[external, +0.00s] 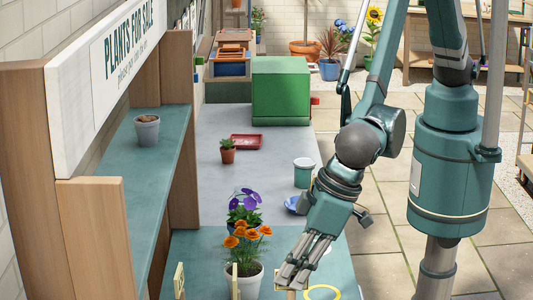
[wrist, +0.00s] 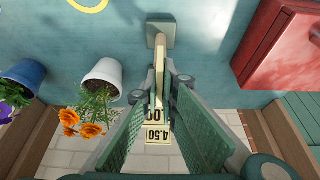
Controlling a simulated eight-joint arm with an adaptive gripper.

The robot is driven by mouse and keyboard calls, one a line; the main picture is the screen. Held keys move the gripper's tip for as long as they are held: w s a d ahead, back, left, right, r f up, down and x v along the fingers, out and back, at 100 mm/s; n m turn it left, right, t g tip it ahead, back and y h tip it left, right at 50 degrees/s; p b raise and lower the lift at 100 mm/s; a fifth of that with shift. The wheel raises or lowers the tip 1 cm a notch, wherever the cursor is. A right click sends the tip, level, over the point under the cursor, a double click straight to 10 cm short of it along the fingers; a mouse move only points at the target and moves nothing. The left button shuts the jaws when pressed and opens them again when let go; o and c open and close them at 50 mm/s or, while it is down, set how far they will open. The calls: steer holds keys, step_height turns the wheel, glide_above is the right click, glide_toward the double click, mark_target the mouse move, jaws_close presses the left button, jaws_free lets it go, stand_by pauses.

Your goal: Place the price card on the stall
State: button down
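A small pale price card stands edge-on on a grey foot (wrist: 163,29) on the teal surface. Its thin upright (wrist: 159,62) runs between the fingers of my gripper (wrist: 160,88) in the wrist view. The fingers look open, with a gap around the card; whether a finger touches it is hard to tell. In the external view my gripper (external: 291,277) points down over a pale card at the front edge. The stall (external: 98,240) is wooden with a "Plants for sale" sign (external: 128,50).
A white pot (external: 248,284) of orange flowers stands close left of my gripper, with purple flowers (external: 244,205) behind. Other pale cards (external: 179,278) stand left. A yellow ring (external: 322,293) lies to the right. A red box (wrist: 283,50) is at right in the wrist view.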

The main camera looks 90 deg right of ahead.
steer(key=shift+f, duration=0.15)
steer(key=c, duration=2.7)
jaws_free()
steer(key=shift+o, duration=0.2)
steer(key=b+v, duration=0.1)
steer(key=v, duration=1.1)
steer(key=shift+s, duration=0.1)
